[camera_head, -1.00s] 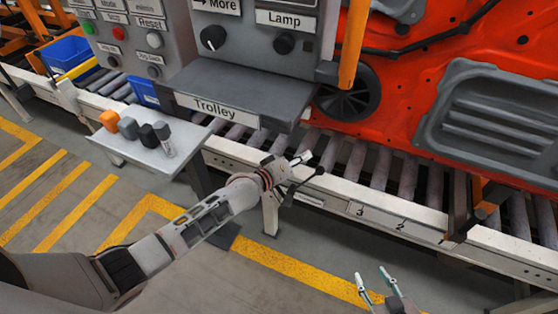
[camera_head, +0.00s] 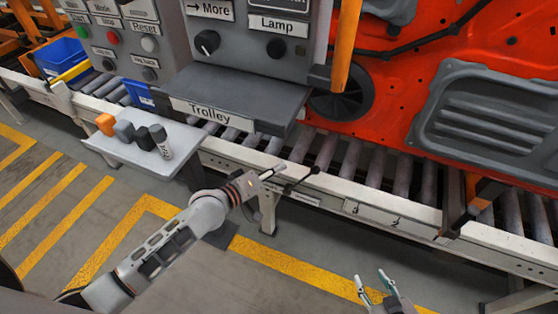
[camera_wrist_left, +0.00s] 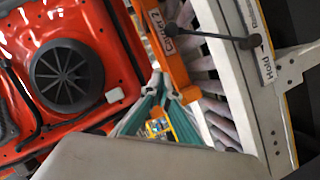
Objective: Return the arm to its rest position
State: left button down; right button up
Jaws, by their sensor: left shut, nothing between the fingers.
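My left arm reaches in from the left in the head view, and its gripper (camera_head: 275,172) is in front of the conveyor's near rail, below the Trolley shelf. It is shut and empty. In the left wrist view its green fingers (camera_wrist_left: 158,90) point toward an orange post and the rollers. My right gripper (camera_head: 374,286) is at the bottom of the head view, over the floor, with its two fingers apart and nothing seen between them.
The roller conveyor (camera_head: 400,213) runs behind the left gripper, with a red door panel (camera_head: 395,115) above it. A control box with a Trolley shelf (camera_head: 235,95) overhangs. A small shelf (camera_head: 125,155) holds several blocks. Yellow-striped floor (camera_head: 120,235) lies in front.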

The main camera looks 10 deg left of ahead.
pick_arm(q)
jog(key=s+a+f+m+y, duration=0.2)
jog(key=s+a+f, duration=0.2)
jog(key=s, duration=0.4)
jog(key=s+a+f+m+g+y, duration=0.1)
jog(key=s+a+f+m+y, duration=0.1)
jog(key=s+a+f, duration=0.3)
jog(key=s+a+f+m+y, duration=0.3)
jog(key=s+a+f+m, duration=0.1)
jog(key=s, duration=0.8)
jog(key=shift+a+f+g, duration=0.4)
jog(key=shift+a+f, duration=0.15)
jog(key=shift+f, duration=0.25)
